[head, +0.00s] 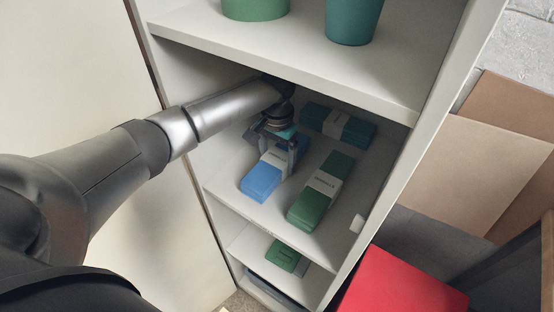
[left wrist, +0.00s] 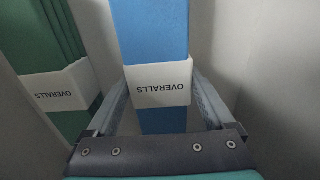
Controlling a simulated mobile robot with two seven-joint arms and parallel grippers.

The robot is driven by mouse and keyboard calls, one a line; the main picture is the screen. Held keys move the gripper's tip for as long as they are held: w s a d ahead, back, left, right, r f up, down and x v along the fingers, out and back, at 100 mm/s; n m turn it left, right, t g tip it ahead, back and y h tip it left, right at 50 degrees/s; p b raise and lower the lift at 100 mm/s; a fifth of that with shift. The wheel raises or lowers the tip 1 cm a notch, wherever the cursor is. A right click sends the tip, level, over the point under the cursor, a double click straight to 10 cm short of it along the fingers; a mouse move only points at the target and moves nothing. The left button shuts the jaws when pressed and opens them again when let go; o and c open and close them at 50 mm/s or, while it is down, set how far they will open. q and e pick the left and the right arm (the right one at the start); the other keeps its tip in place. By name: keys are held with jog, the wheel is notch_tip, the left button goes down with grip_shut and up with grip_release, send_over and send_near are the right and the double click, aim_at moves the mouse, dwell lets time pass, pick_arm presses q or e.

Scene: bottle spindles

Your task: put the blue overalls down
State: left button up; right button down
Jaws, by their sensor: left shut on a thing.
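The blue overalls (head: 261,181) are a folded flat bundle with a white band reading OVERALLS, on or just above the middle shelf board (head: 262,213) of the cabinet. My left gripper (head: 280,160) reaches in from above and is shut on the bundle around its band. In the left wrist view the blue overalls (left wrist: 152,30) lie between the two fingers of the gripper (left wrist: 160,84). I cannot tell whether the underside touches the board. The far end is partly hidden by the gripper. My right gripper is not in view.
Folded green overalls (head: 309,207) lie just right of the blue ones, also in the left wrist view (left wrist: 45,40). A teal bundle (head: 350,131) lies behind. The upper shelf (head: 300,65) is close above my arm. Another green bundle (head: 282,256) is below. A red box (head: 400,287) stands outside.

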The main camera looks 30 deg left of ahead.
aim_at(277, 157)
pick_arm(q)
jog(key=shift+f, duration=0.15)
jog(key=o, duration=1.3)
jog(key=shift+r+p, duration=0.65)
jog(key=shift+r, duration=3.25)
